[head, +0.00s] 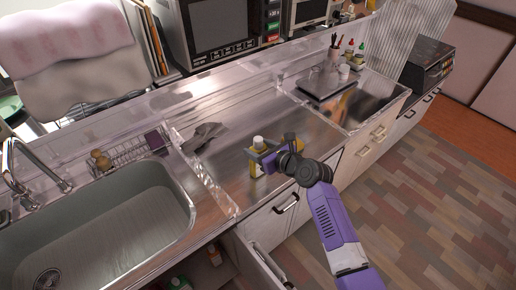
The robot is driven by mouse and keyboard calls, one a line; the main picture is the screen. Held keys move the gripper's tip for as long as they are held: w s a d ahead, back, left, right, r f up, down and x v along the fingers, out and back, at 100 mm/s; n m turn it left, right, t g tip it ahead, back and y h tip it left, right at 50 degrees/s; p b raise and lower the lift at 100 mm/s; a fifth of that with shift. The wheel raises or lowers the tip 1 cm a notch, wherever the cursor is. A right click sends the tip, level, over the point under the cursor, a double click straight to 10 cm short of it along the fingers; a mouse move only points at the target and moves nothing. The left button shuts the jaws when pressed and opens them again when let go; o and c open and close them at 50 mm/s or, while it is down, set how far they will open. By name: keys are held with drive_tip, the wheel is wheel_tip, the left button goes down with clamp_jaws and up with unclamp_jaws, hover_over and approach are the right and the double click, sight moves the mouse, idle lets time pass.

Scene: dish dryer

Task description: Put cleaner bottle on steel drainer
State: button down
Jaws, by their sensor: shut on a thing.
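The cleaner bottle (257,167) is yellow with a white cap. My gripper (260,157) is shut on it over the steel counter, and the bottle looks upright. The fingers and wrist hide part of its right side. I cannot tell whether its base touches the counter. The steel drainer is not certain from this view; a wire rack (133,152) sits along the back of the sink, and a ribbed steel surface (232,105) lies behind the bottle.
The sink (120,222) with a faucet (22,165) is at left. A grey cloth (203,137) lies on the counter left of the bottle. A raised clear edge (205,172) runs between sink and counter. A grey board (325,84) and small bottles stand at back right.

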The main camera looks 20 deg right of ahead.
drive_tip(key=shift+c, duration=2.4)
unclamp_jaws()
drive_tip(key=v, duration=1.2)
drive_tip(key=shift+s, duration=0.1)
